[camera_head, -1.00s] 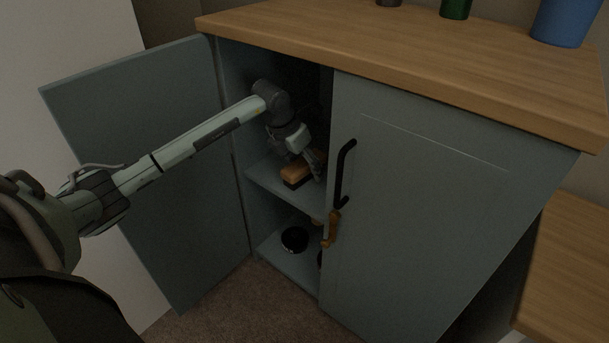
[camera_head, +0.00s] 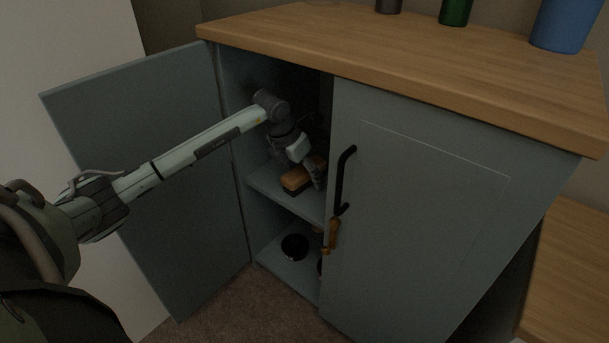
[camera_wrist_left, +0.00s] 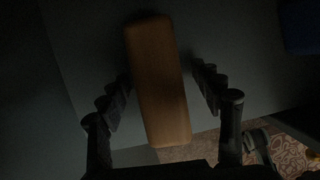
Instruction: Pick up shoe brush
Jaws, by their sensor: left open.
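The shoe brush (camera_head: 295,181) has a tan wooden top and a dark underside. It lies on the upper shelf (camera_head: 270,186) inside the open side of the cabinet. In the left wrist view the brush (camera_wrist_left: 158,85) lies lengthwise between the spread fingers. My left gripper (camera_head: 308,176) is open at the brush, reaching into the cabinet. In the left wrist view its fingers (camera_wrist_left: 162,85) stand one on each side of the brush, with no clear grip on it. The gripper partly hides the brush in the head view. My right gripper is not in view.
The left cabinet door (camera_head: 150,170) stands open; the right door (camera_head: 430,210) with a black handle (camera_head: 343,180) is shut, close beside my gripper. A black round object (camera_head: 294,246) sits on the lower shelf. The wooden countertop (camera_head: 400,60) is just above my arm.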

